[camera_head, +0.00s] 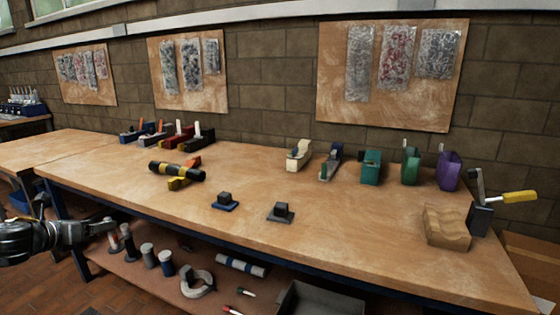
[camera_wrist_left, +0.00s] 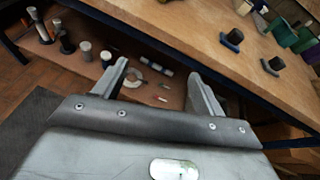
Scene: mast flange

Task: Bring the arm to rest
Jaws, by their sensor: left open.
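My left gripper (camera_head: 102,229) is at the left edge of the head view, in front of the workbench and below its top. In the left wrist view its two fingers (camera_wrist_left: 158,82) stand wide apart with nothing between them. The lower shelf and its items show beyond the fingers. The gripper is apart from the workbench (camera_head: 330,205). My right gripper is in neither view.
The bench's front edge lies right of my left gripper. A black and yellow cylinder (camera_head: 177,171), a blue-based block (camera_head: 225,201) and a grey-based block (camera_head: 281,212) are on top. Upright cylinders (camera_head: 148,255) and a C-shaped clamp (camera_head: 196,283) occupy the lower shelf.

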